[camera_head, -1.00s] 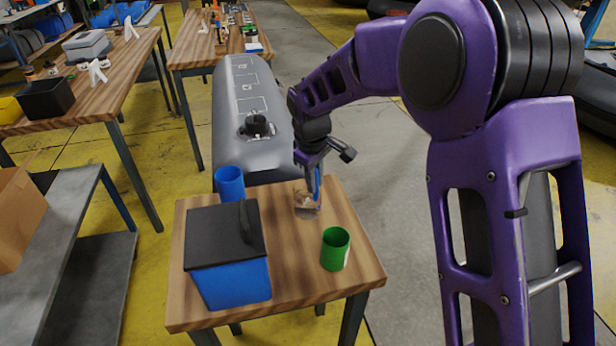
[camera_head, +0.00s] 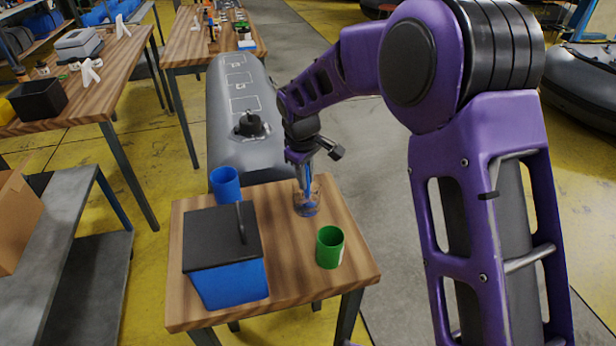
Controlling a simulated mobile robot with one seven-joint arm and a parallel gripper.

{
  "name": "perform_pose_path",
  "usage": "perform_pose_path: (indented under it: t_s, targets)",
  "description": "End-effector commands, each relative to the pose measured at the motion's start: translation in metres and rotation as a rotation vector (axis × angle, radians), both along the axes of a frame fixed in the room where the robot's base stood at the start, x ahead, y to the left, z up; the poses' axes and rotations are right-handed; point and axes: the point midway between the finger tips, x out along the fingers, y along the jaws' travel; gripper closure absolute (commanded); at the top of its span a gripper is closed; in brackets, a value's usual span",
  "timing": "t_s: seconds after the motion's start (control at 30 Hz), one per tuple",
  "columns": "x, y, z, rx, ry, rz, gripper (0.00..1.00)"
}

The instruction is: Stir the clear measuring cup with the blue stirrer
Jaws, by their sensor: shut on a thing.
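The clear measuring cup (camera_head: 307,203) stands upright on the small wooden table (camera_head: 300,272), near its far right part. My gripper (camera_head: 302,163) is above the cup, pointing down. It is shut on the blue stirrer (camera_head: 306,181), which hangs roughly upright with its lower end inside the cup. Whether the stirrer touches the cup's bottom or wall is too small to tell.
A green cup (camera_head: 330,247) stands in front of the measuring cup. A blue cup (camera_head: 226,184) and a blue box with a black lid (camera_head: 228,262) are on the left of the table. A grey inflatable tube (camera_head: 238,110) lies behind.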

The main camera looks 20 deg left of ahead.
Motion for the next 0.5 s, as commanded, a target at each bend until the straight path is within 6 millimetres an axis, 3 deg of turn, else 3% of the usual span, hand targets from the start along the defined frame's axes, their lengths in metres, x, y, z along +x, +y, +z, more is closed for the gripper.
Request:
perform_pose_path:
  t_s: [0.5]
  targets:
    - [-0.0016,0.0024,0.0039,0.001,-0.001,-0.001,1.0]
